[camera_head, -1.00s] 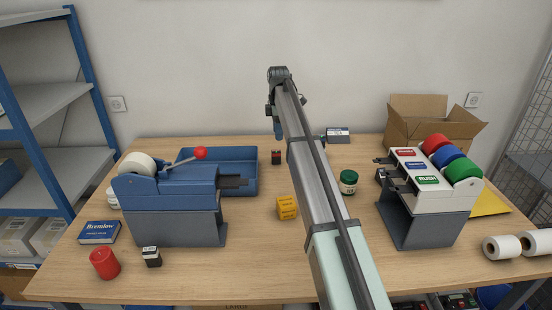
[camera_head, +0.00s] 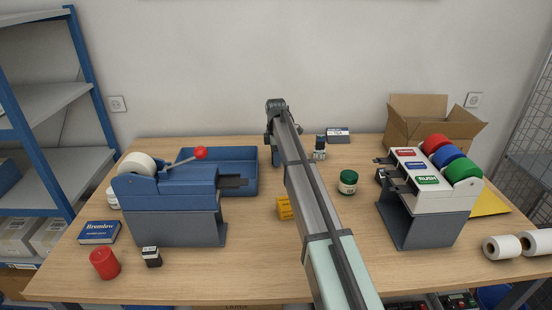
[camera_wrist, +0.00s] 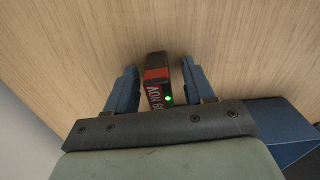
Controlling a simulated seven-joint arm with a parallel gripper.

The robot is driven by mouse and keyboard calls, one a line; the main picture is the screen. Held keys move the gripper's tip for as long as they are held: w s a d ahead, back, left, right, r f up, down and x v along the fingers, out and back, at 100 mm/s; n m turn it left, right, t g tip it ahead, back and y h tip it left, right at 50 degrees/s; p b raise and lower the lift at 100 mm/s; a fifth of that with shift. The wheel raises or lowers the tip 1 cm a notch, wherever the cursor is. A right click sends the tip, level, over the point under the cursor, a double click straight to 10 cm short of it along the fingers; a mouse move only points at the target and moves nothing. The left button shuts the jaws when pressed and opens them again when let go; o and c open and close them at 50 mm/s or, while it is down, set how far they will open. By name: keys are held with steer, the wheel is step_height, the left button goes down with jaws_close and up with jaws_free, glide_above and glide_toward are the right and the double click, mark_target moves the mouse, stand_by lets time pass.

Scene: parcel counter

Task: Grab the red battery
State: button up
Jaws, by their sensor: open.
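The red battery (camera_wrist: 157,76) shows in the wrist view as a dark block with a red band, white lettering and a small green light. It lies between the two blue fingers of my gripper (camera_wrist: 159,70), which are open, with a gap visible on each side of it. Its lower part is hidden behind the gripper body. In the head view my arm hides the battery, and the fingers are mostly hidden too.
A blue tray (camera_head: 251,185) stands left of my arm; its blue edge (camera_wrist: 283,118) also shows in the wrist view. A yellow box (camera_head: 284,208) sits beside my arm. A green-lidded jar (camera_head: 348,182) and a small dark-topped item (camera_head: 320,148) stand to the right.

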steer(key=shift+f, duration=0.1)
steer(key=shift+c, duration=0.2)
jaws_close()
stand_by(0.4)
